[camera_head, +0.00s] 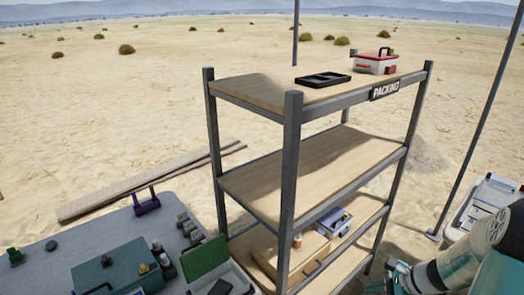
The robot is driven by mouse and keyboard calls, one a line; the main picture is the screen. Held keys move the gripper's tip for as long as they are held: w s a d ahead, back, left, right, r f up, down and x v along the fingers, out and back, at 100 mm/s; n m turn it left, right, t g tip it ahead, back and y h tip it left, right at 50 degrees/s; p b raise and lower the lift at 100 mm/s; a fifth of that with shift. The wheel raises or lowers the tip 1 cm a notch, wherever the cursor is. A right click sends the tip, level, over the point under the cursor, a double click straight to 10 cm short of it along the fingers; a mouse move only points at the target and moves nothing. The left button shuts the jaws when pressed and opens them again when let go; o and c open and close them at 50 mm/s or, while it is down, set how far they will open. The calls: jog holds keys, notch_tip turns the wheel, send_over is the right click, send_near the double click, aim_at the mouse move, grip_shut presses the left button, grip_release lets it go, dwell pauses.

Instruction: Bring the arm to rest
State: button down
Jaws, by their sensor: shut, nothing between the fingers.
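Part of my arm (465,262), white and teal, shows at the lower right corner, in front of the shelf's right side. A dark part with a green glow lies at its lower left end, cut by the bottom edge. I cannot make out any gripper fingers there. No task object is named. The packing shelf (340,98) stands in the middle, with grey posts and wooden boards.
A black tray (323,79) and a red and white box (375,64) stand on the top board. A blue-grey case (334,222) sits on the bottom board. A cluttered table (60,268) is at lower left. A white case (486,205) and thin pole (470,150) are at right.

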jog(key=s+a+r+n+h, duration=0.2)
jog(key=s+a+r+n, duration=0.3)
jog(key=r, duration=0.3)
jog(key=s+a+r+n+h, duration=0.2)
jog(key=s+a+r+n, duration=0.3)
jog(key=r+n, duration=0.3)
jog(key=s+a+r+n+h, duration=0.2)
jog(key=s+a+r+n, duration=0.3)
jog(key=a+r+n, duration=0.1)
notch_tip(320, 180, up, 2)
jog(key=shift+a+r+t+h, duration=0.25)
jog(key=shift+a+t+h, duration=0.15)
jog(key=shift+a, duration=0.2)
jog(key=shift+a+n, duration=0.15)
jog(key=shift+n, duration=0.15)
